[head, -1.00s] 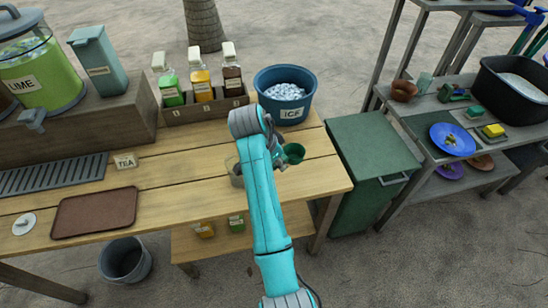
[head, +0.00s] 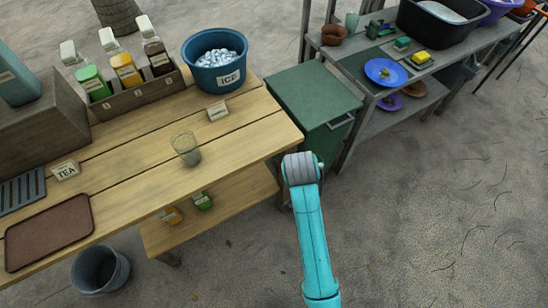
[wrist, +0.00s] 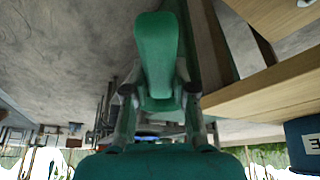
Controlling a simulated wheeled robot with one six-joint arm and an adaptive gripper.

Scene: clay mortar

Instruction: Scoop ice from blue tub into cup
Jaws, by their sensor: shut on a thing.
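The blue tub (head: 216,84), labelled ICE, stands at the table's back right and holds pale ice; part of it shows at the right of the wrist view (wrist: 304,148). A clear glass cup (head: 186,150) stands upright on the table in front of the tub; I see no ice in it. My gripper (wrist: 157,92) is shut on a green scoop (wrist: 156,50) in the wrist view. Whether the scoop holds ice cannot be told. In the head view my arm's end is right of the table's edge, apart from tub and cup, and hides gripper and scoop.
The wooden table (head: 120,165) bears a bottle rack (head: 140,92), a small card (head: 218,111) and a brown tray (head: 48,232). A green bin (head: 312,100) stands right of the table. Open sandy ground lies right.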

